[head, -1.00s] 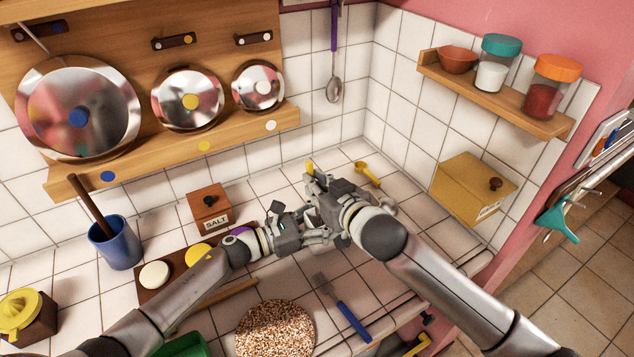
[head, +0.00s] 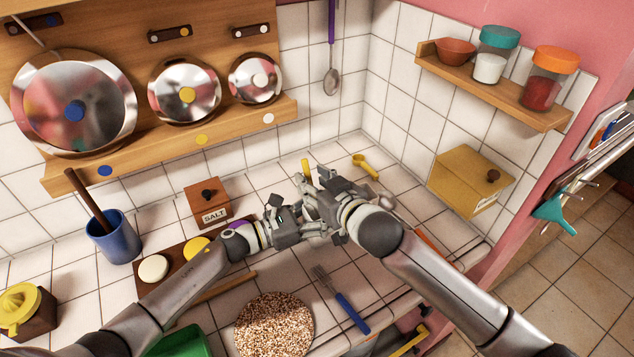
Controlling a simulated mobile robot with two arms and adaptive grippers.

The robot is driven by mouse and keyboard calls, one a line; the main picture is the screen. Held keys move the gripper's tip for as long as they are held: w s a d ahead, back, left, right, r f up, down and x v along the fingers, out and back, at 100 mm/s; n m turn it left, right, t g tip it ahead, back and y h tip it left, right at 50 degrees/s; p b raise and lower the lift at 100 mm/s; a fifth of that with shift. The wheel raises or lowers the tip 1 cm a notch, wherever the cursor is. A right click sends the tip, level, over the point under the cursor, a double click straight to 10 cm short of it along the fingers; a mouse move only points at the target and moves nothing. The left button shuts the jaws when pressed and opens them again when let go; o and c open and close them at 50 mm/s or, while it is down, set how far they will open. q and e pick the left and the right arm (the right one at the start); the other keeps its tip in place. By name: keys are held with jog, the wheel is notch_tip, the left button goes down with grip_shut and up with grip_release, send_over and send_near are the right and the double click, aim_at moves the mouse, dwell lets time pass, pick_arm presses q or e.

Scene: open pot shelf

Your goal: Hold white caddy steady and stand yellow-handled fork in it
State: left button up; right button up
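A yellow upright piece (head: 306,168), which looks like the fork's handle, stands up at the far side of my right gripper. The fork's lower part is hidden. My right gripper (head: 318,190) is right beside this handle, over the counter; whether its fingers grip it is unclear. My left gripper (head: 312,226) is close in front of and below the right one, pointing right. Its fingertips are lost among the grey parts of both hands. I cannot make out the white caddy; the two grippers cover the place between them.
A yellow scoop (head: 366,166) lies behind the grippers. A salt box (head: 209,203) and a blue crock (head: 112,238) stand to the left. A blue-handled fork (head: 343,301) and a speckled round mat (head: 273,325) lie in front. A yellow box (head: 470,180) is at the right wall.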

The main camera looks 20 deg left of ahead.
jog(key=shift+r, duration=0.1)
notch_tip(320, 180, up, 12)
jog(key=r, duration=0.1)
jog(key=s+d+f+m+g+h, duration=0.25)
jog(key=d+f+h, duration=0.2)
jog(key=d, duration=0.35)
jog(key=s+d+f+m+g+h, duration=0.1)
jog(key=s+d+f+m+h, duration=0.15)
jog(key=d+f, duration=0.45)
jog(key=s+d+f+m+g+h, duration=0.2)
jog(key=s+d+g, duration=0.3)
jog(key=s+d, duration=0.7)
jog(key=shift+d+m+h, duration=0.6)
jog(key=shift+d+m, duration=0.1)
jog(key=shift+d, duration=0.6)
pick_arm(q)
jog(key=o, duration=1.3)
jog(key=shift+o, duration=0.2)
